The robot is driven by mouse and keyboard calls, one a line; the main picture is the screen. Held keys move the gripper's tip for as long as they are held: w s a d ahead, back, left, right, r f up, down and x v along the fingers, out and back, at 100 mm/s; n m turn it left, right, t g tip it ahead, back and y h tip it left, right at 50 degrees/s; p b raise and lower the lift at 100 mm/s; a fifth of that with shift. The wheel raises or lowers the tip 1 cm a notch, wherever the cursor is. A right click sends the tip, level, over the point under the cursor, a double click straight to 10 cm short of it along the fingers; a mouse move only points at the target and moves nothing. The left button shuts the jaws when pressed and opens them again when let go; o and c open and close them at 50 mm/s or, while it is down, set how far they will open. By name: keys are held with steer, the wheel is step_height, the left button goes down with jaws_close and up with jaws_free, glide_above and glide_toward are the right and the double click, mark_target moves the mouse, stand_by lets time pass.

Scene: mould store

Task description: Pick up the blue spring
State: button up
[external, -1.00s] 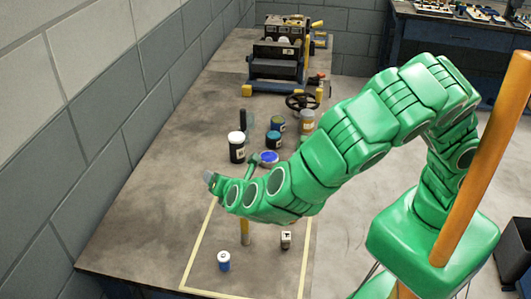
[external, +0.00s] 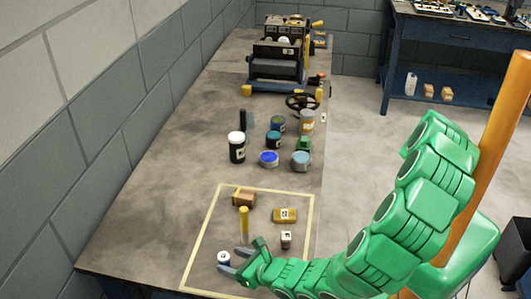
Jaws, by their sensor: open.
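The blue spring (external: 224,258) looks like a small upright blue cylinder with a pale top. It stands on the workbench in the left front part of the yellow-taped area. My gripper (external: 230,262) is open, low over the bench, with its grey fingers pointing left at the spring. The fingertips are at the spring's right side and overlap it in the picture. I cannot tell whether they touch it or how far it lies between them. Part of the spring's lower side is hidden by a finger.
Inside the yellow tape (external: 205,225) are a yellow post (external: 244,222), a brown block (external: 245,198), a yellow block (external: 285,215) and a small white-faced block (external: 286,240). Several jars and cans, including a dark jar (external: 237,148), stand behind. A wall runs along the left.

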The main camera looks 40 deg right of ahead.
mark_target(219, 255)
steer(key=shift+x, duration=3.25)
steer(key=shift+d, duration=0.1)
steer(key=c, duration=1.1)
steer(key=shift+r, duration=5)
